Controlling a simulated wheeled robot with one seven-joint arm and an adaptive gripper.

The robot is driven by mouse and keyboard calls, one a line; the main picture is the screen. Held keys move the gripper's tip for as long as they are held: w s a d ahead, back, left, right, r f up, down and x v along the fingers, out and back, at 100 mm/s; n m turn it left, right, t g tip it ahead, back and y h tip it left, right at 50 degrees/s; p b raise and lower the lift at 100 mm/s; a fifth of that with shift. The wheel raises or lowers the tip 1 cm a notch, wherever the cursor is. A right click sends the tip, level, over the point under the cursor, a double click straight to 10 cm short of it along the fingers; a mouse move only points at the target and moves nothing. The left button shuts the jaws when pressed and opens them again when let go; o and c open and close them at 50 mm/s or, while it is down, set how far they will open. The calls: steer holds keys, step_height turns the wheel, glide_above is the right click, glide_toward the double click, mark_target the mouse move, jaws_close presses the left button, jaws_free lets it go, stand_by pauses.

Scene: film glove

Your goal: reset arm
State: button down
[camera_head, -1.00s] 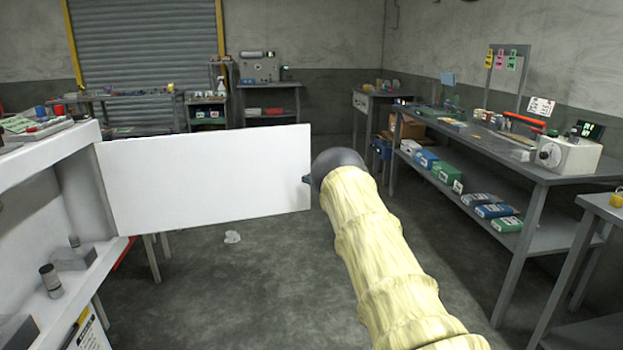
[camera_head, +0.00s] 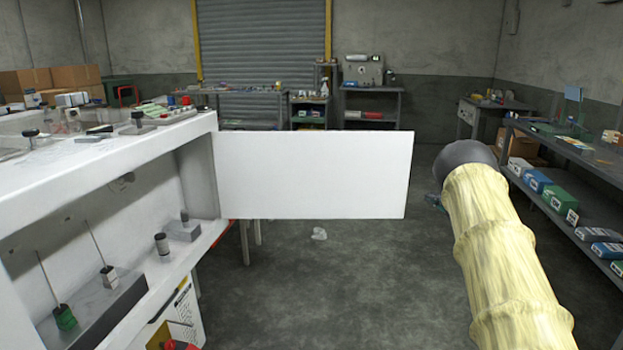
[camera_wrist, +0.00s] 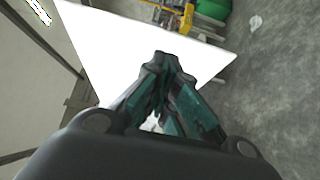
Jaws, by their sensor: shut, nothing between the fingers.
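My arm, in a pale yellow padded sleeve, reaches forward at the right of the head view. Its dark rounded wrist end hides most of my gripper there. In the wrist view my gripper (camera_wrist: 167,62) shows dark fingers with teal parts, closed together at the tips and holding nothing. Behind the fingers in the wrist view is a white panel (camera_wrist: 100,55). In the head view this panel (camera_head: 312,175) stands out from the white cabinet like an open door, and my wrist is to the right of its free edge, with a gap between them.
The white cabinet (camera_head: 205,160) at left holds small tools on its top and inner shelf. A grey workbench (camera_head: 590,150) with boxes on its lower shelf stands at right. A white scrap (camera_head: 319,234) lies on the floor (camera_head: 370,280). Open floor lies ahead.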

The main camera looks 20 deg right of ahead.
steer(key=s+a+f+m+g+h+p, duration=0.2)
steer(key=a+f+m, duration=0.3)
steer(key=a+f, duration=0.4)
steer(key=s+a+f+m+g+h+p, duration=0.1)
steer(key=s+a+f+m+h+p, duration=0.15)
steer(key=a+f+m, duration=0.55)
steer(key=s+a+f+m+g+p, duration=0.15)
steer(key=s+a+f+g, duration=0.35)
steer(key=s+a+f, duration=1)
steer(key=s+a+f+m+g+y+p, duration=0.1)
steer(key=s+a+f+m+g, duration=0.1)
steer(key=s+a, duration=0.6)
steer(key=s+a+f+m+g+y+p, duration=0.1)
steer(key=s+a+f+g, duration=0.15)
steer(key=s+a, duration=0.55)
steer(key=s+a+r+m+g, duration=0.1)
steer(key=s+a+r+g, duration=0.1)
steer(key=s+a, duration=0.4)
steer(key=s+a+r+m+g+p, duration=0.1)
steer(key=s+a, duration=0.4)
steer(key=s, duration=0.9)
steer(key=shift+a+r+g+p, duration=0.35)
steer(key=shift+r+g, duration=0.45)
steer(key=shift+g, duration=0.35)
steer(key=shift+s+d+m, duration=0.1)
steer(key=shift+m, duration=0.15)
